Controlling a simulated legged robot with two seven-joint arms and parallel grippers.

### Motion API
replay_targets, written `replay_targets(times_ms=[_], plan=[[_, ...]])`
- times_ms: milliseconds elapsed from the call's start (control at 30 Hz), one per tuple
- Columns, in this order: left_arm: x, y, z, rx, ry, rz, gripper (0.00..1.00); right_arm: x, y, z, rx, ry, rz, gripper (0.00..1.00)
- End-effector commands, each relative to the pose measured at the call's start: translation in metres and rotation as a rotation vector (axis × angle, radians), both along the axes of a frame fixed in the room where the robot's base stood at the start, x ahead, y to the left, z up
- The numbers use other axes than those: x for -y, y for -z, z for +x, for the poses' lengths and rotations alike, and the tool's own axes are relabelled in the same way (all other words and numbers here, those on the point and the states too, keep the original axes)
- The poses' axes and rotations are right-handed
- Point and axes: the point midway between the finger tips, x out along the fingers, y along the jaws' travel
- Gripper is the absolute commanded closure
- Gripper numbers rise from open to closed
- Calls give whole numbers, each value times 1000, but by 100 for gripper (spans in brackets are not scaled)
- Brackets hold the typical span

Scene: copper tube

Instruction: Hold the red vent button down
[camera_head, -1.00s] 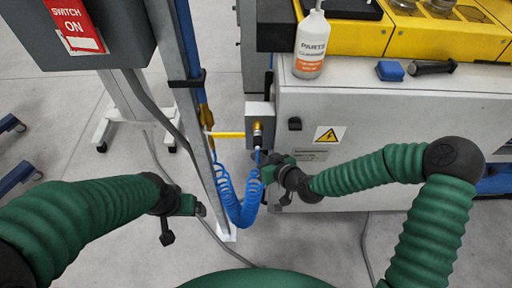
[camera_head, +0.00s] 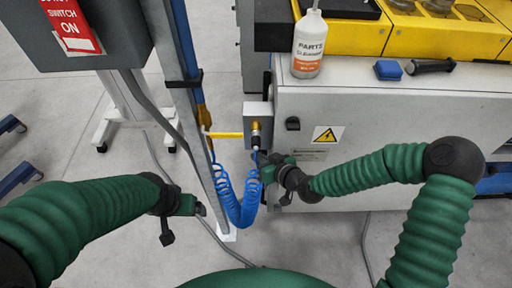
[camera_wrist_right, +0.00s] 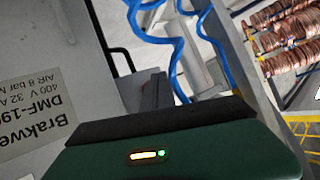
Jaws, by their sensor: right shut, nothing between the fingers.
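A grey post (camera_head: 190,120) stands between my grippers. The white cabinet (camera_head: 390,115) fills the right, with a cleaner bottle (camera_head: 308,45), a blue block (camera_head: 388,70) and a dark-handled tool (camera_head: 430,66) on top. Copper coils (camera_wrist_right: 285,30) show in the wrist view.

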Motion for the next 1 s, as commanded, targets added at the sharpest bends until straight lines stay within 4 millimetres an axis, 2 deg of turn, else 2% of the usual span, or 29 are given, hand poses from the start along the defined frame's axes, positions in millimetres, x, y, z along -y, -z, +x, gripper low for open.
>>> replay_targets(times_ms=[1000], plan=[[0,-1,0,0,0,0,12,-1,-2,10,0,0,0,100]])
